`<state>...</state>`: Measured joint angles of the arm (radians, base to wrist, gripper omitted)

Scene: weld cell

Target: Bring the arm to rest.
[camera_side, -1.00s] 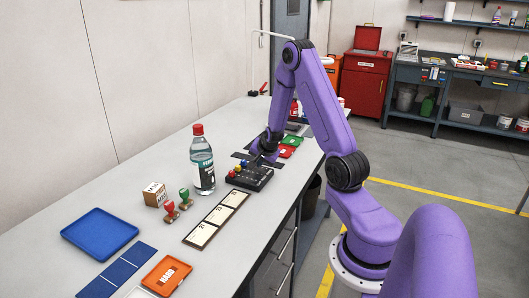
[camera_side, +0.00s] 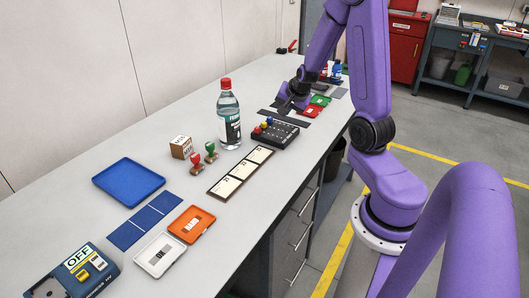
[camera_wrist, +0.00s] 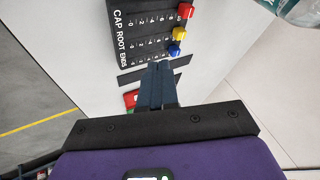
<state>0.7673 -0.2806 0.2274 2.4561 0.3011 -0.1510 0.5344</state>
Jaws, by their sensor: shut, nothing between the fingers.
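My gripper (camera_side: 288,108) is over the far part of the bench, just behind a black slider block (camera_side: 275,136). In the wrist view its fingers (camera_wrist: 158,70) are together, with nothing between them. They point toward the same block (camera_wrist: 140,32), which is marked CAP, ROOT and ENDS. A red knob (camera_wrist: 186,11), a yellow knob (camera_wrist: 179,33) and a blue knob (camera_wrist: 175,49) sit along its right side. I cannot tell how high the fingertips are above the bench.
A clear bottle (camera_side: 229,118) stands left of the block. Two stamps (camera_side: 203,154), a wooden cube (camera_side: 181,147), a labelled strip (camera_side: 240,172), a blue tray (camera_side: 128,182) and an orange tray (camera_side: 191,224) lie nearer.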

